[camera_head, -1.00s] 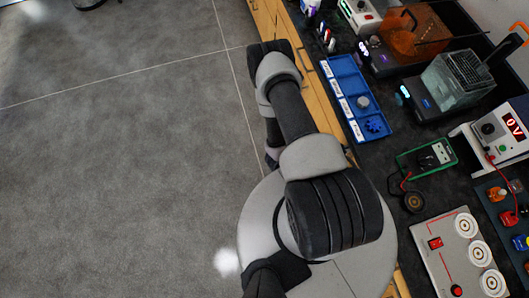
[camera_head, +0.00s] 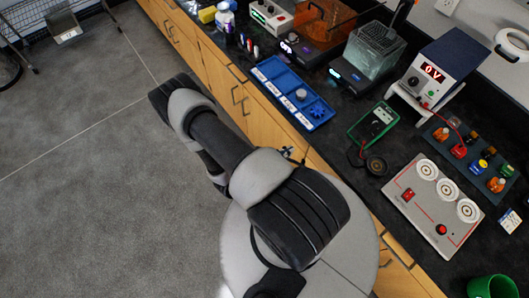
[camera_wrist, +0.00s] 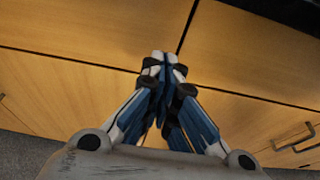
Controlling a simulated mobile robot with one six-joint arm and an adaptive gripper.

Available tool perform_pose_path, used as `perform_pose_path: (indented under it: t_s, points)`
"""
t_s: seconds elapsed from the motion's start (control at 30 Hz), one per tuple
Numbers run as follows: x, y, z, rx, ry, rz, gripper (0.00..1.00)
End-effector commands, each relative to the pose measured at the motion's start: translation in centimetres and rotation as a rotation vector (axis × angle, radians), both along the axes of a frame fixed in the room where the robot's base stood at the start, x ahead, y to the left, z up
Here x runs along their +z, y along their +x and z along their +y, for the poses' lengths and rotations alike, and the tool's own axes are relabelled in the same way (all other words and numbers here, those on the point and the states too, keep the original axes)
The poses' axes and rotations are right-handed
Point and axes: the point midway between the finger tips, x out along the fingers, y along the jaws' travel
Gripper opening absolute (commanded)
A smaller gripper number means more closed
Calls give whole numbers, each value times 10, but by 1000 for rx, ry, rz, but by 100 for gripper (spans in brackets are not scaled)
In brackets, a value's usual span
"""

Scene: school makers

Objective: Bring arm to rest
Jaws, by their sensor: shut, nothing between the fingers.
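My gripper (camera_wrist: 160,66) is in the middle of the wrist view. Its blue and white fingers are shut together with nothing between them. Behind the fingertips are wooden cabinet fronts (camera_wrist: 80,75), and I cannot tell how far off they are. In the head view my grey and black arm (camera_head: 222,145) is folded over the floor beside the workbench. My gripper is hard to make out there, mostly hidden behind the arm.
The dark bench top (camera_head: 345,120) runs along the right, holding a blue tray (camera_head: 292,92), a green-framed meter (camera_head: 373,122), a power supply (camera_head: 437,70) and a white panel (camera_head: 433,205). Cabinets (camera_head: 215,68) are below.

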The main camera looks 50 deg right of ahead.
Motion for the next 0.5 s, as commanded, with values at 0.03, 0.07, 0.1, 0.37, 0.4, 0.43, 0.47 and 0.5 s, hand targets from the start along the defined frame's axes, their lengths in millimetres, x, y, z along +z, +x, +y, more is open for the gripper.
perform_pose_path:
  t_s: [0.03, 0.07, 0.1, 0.37, 0.4, 0.43, 0.47, 0.5]
  points:
    - [7, 5, 11, 9, 0, -1, 0]
    - [9, 6, 16, 10, 0, -1, 0]
    - [11, 8, 24, 10, 1, -1, 0]
    - [23, 17, 65, 5, 1, -1, 0]
    - [24, 18, 69, 6, 1, -1, 0]
    - [25, 18, 72, 4, 1, -1, 0]
    - [26, 19, 74, 4, 1, -1, 0]
    - [26, 19, 76, 3, 2, 0, 0]
